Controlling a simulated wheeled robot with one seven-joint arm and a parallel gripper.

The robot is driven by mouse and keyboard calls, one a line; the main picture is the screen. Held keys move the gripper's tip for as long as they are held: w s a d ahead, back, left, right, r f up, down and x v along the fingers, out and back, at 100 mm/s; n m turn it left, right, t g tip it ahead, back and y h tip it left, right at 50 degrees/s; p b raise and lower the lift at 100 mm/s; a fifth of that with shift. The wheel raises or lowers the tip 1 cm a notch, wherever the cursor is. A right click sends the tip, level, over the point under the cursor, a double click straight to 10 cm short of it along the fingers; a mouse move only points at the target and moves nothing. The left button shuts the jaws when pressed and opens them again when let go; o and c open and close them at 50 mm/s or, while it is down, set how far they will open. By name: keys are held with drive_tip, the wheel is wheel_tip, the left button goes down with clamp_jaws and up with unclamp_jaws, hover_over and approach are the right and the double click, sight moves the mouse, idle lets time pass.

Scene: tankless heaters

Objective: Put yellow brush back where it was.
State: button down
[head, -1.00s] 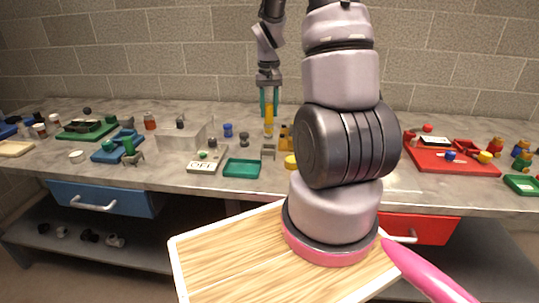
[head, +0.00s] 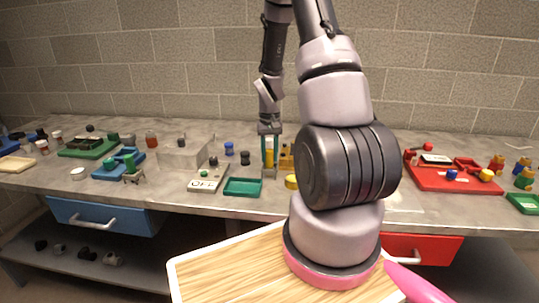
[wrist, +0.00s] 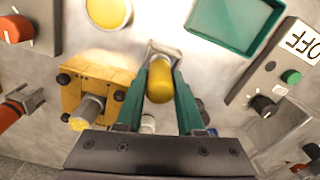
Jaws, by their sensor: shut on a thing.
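A small grey metal holder (head: 269,174) stands directly below the brush. It also shows in the wrist view (wrist: 164,47), just beyond the brush's yellow end. I cannot tell whether the brush's lower end touches the holder or is inside it.
A yellow block with black knobs (wrist: 92,84) stands close beside the fingers. A round yellow piece (wrist: 108,12) and a teal tray (wrist: 235,22) lie near the holder. A grey OFF switch box (head: 209,179) stands left, a red tray (head: 455,178) right.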

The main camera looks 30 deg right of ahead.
drive_tip(key=c, duration=0.5)
unclamp_jaws()
drive_tip(key=shift+f, duration=0.1)
wheel_tip(320, 180, up, 12)
drive_tip(key=s+a+r+t, duration=0.2)
drive_tip(key=s+a+r, duration=0.2)
drive_tip(key=r, duration=0.4)
drive_tip(key=s+a+r+t, duration=0.2)
drive_tip(key=s+a+r, duration=0.15)
drive_tip(key=r, duration=0.45)
drive_tip(key=s+a+r+t, duration=0.1)
drive_tip(key=s+a+r, duration=0.1)
drive_tip(key=s, duration=0.2)
drive_tip(key=s+a+r+t+y, duration=0.1)
drive_tip(key=s+a+r, duration=0.1)
drive_tip(key=s+r, duration=0.1)
drive_tip(key=s+a+r+t+y, duration=0.1)
drive_tip(key=s+a+r, duration=0.1)
drive_tip(key=s, duration=0.3)
drive_tip(key=shift+r, duration=0.4)
drive_tip(key=shift+d, duration=0.1)
